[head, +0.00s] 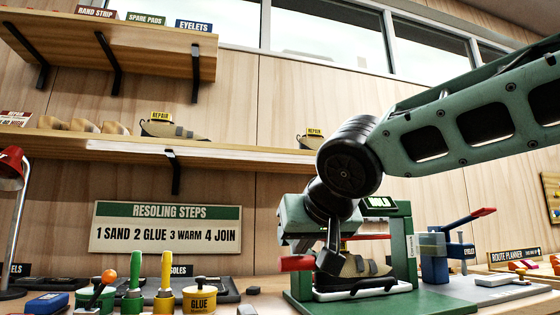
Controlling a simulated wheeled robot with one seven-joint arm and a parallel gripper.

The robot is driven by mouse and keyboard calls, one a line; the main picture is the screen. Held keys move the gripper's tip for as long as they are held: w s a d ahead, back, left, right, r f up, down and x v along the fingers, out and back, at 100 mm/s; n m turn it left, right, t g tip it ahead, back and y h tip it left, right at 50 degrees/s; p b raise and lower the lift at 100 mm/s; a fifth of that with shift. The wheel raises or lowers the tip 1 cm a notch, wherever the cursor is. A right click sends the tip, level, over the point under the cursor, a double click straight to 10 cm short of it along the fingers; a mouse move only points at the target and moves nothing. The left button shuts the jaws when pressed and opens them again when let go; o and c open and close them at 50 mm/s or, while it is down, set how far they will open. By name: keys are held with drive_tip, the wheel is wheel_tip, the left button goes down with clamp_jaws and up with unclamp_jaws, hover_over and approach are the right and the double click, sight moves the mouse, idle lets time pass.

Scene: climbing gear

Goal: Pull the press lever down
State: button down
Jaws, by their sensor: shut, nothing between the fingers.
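The green press (411,250) stands on the bench at the right, on a green base (440,302). A small lit sign tops its frame, its text partly covered by my arm. A tan and black climbing shoe (372,268) sits in it on a pale plate. A red handle (297,264) sticks out to the left, low beside the shoe; it looks like the lever's grip. My gripper (331,262) points down in front of the press, shut and empty, just right of the red handle. Whether they touch, I cannot tell. The gripper hides much of the press's middle.
A blue and grey device with a red-tipped arm (484,212) stands right of the press. A glue pot (200,299), green and yellow tools and a dark tray (225,290) are at the left. A red lamp (11,170) stands far left. Shelves are above.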

drive_tip(key=shift+f+b, duration=0.35)
drive_tip(key=shift+f, duration=0.55)
drive_tip(key=r+b+v, duration=0.1)
drive_tip(key=b+v, duration=0.2)
drive_tip(key=v, duration=1.5)
drive_tip(key=shift+w+r+b, duration=0.2)
drive_tip(key=shift+b, duration=0.15)
drive_tip(key=shift+a, duration=0.1)
